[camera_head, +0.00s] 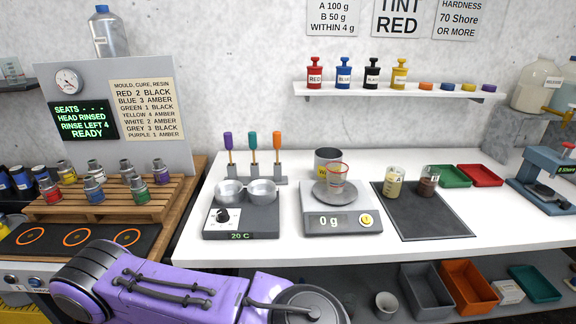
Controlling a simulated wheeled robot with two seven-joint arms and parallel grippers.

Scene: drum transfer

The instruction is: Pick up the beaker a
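Two small labelled beakers stand upright on a dark mat (428,222) on the white table: one with pale yellow liquid (392,185) and, to its right, one with dark brown liquid (427,184). Their labels are too small to read, so I cannot tell which is beaker a. A clear beaker with a red rim (337,178) stands on the scale (341,222), which reads 0 g. A purple arm of mine crosses the bottom left, below the table's front edge. Neither gripper shows in this view.
A hot plate (241,222) with two metal pans is left of the scale. A grey pot (327,158) stands behind the scale. Green (453,177) and red (481,176) trays lie behind the mat. A shelf (400,92) with coloured bottles hangs above. Bins fill the lower shelf.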

